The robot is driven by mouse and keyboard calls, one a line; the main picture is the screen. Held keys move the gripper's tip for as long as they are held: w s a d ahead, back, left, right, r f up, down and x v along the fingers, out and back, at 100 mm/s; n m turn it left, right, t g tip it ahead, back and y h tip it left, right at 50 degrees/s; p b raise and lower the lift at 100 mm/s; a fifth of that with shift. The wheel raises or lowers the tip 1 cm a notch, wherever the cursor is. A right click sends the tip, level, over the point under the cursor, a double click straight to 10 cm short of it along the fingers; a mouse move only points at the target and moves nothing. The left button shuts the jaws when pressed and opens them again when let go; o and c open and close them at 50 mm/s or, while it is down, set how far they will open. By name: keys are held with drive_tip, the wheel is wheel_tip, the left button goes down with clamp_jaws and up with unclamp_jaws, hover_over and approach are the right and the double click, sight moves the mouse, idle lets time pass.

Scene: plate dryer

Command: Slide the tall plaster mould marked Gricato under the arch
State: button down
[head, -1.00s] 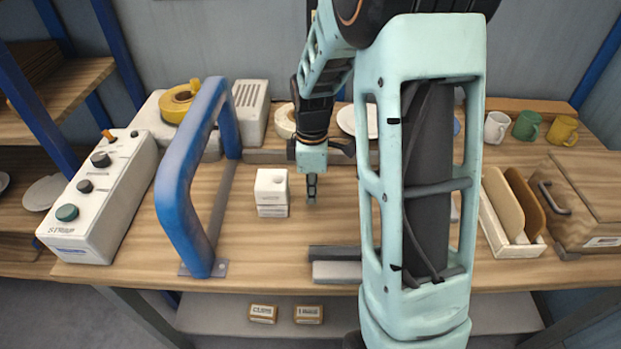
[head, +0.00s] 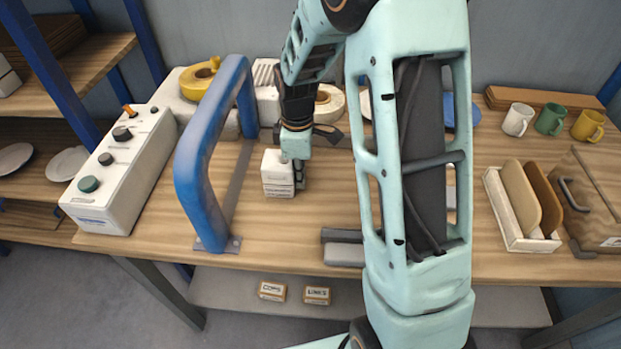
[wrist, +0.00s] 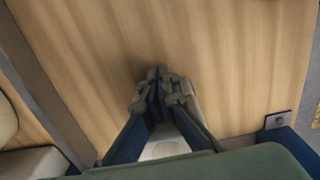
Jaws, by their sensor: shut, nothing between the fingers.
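The white plaster mould (head: 278,175) stands upright on the table, to the right of the blue arch (head: 196,160) and apart from it. A dark line of lettering on its front is too small to read. My gripper (head: 299,183) is shut and empty, pointing down close beside the mould's right side; I cannot tell whether it touches. In the wrist view, my shut fingertips (wrist: 160,78) are over the wood, and a white surface, likely the mould (wrist: 165,149), shows partly hidden below them. The arch's foot plate (wrist: 278,120) shows at right.
A white control box (head: 122,170) stands left of the arch. Yellow tape (head: 201,78) lies on a pale machine behind. A grey and white block (head: 343,250) sits at the front edge. A rack with boards (head: 522,205) and mugs (head: 551,119) are at right. Bare wood lies between arch and mould.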

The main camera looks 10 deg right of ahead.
sight(270, 177)
drive_tip(key=a, duration=0.2)
drive_tip(key=w+a, duration=0.1)
drive_tip(key=a, duration=0.2)
drive_tip(key=w+a, duration=0.1)
drive_tip(key=a, duration=0.1)
drive_tip(key=shift+w+a, duration=0.1)
drive_tip(key=shift+a, duration=0.05)
drive_tip(key=shift+d, duration=0.2)
